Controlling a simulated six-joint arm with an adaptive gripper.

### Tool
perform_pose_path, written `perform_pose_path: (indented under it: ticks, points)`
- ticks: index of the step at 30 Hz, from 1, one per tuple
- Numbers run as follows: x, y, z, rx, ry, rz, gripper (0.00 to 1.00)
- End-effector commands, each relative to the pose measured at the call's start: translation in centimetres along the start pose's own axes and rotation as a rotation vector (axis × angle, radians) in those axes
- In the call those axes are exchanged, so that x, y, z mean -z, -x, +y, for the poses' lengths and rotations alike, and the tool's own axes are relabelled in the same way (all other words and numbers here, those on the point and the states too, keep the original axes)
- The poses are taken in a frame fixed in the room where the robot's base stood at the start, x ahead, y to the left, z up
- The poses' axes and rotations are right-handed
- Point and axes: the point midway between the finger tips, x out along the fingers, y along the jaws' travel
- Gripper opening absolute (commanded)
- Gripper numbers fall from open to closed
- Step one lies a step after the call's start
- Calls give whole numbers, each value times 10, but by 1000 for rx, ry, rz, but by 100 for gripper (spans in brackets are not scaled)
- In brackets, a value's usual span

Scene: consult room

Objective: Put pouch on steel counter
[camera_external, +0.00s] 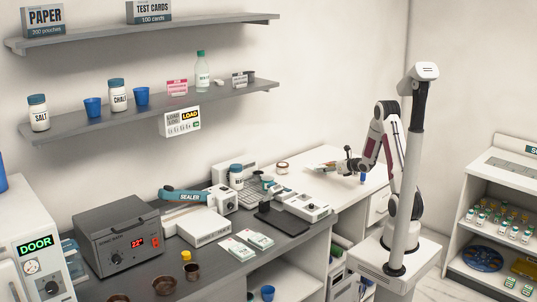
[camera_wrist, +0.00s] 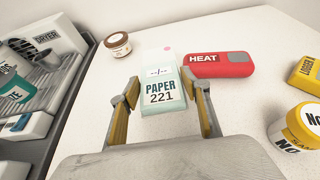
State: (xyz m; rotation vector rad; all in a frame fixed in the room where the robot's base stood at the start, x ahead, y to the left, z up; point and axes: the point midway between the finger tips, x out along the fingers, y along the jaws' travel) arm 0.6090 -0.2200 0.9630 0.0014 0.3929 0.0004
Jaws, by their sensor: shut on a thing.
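In the wrist view a white and pale green pouch (camera_wrist: 163,88) marked PAPER 221 is between the yellow-padded fingers of my gripper (camera_wrist: 164,98). My gripper is shut on it; the exact contact is hard to see. The pouch is over the white table. The steel counter (camera_external: 290,234) is the dark grey surface in the middle. Two white and green pouches (camera_external: 237,249) lie flat near its front edge.
A red HEAT item (camera_wrist: 215,64), a brown-lidded jar (camera_wrist: 118,44) and a yellow-lidded tub (camera_wrist: 298,127) surround the pouch. The counter holds a sealer (camera_external: 187,195), an oven-like box (camera_external: 120,240) and a dark stand (camera_external: 279,220). Bare counter lies right of the flat pouches.

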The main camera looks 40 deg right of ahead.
Motion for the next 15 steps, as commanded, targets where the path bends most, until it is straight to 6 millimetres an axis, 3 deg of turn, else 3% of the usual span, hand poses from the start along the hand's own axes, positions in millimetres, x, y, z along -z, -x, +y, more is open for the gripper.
perform_pose_path:
  ticks: [9,15]
  points:
    - [1,0,0,0,0,0,27]
    - [13,-5,0,-1,0,2,27]
